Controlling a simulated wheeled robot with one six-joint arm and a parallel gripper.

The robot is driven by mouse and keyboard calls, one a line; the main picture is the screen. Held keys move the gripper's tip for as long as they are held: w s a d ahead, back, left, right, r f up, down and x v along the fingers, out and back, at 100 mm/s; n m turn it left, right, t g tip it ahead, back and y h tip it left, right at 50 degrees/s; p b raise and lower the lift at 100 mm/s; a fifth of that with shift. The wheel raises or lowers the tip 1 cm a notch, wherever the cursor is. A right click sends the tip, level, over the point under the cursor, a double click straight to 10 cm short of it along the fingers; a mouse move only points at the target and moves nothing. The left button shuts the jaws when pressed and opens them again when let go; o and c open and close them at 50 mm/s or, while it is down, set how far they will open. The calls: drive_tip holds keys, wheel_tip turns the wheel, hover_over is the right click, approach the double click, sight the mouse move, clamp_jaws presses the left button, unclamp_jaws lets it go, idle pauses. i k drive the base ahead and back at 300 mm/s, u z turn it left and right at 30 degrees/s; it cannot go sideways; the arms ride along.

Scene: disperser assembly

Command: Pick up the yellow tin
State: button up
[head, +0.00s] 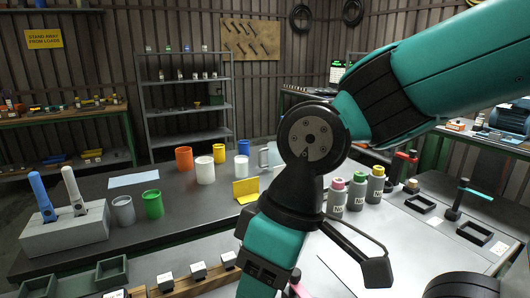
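The yellow tin (219,147) stands upright on the dark workbench, toward its back edge. It is behind the white tin (205,170), between the orange tin (184,159) and the blue tin (244,147). Its lower part is partly covered by the white tin. My teal arm crosses the right and middle of the head view and runs down out of the bottom edge, to the right of the yellow tin and nearer to the camera. No gripper fingertips can be made out, so my gripper's state and anything in it are hidden.
A clear mug (268,157) and a folded yellow card (246,190) stand right of the tins. Green (153,204) and grey (123,210) tins stand at the front left, beside a grey block (64,235) with two handled tools. Several capped bottles (357,192) stand right of my arm.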

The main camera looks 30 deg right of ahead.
sight(219, 150)
drive_tip(key=z, duration=3.25)
drive_tip(key=i, duration=3.85)
drive_tip(key=u, duration=3.05)
drive_tip(key=i, duration=3.15)
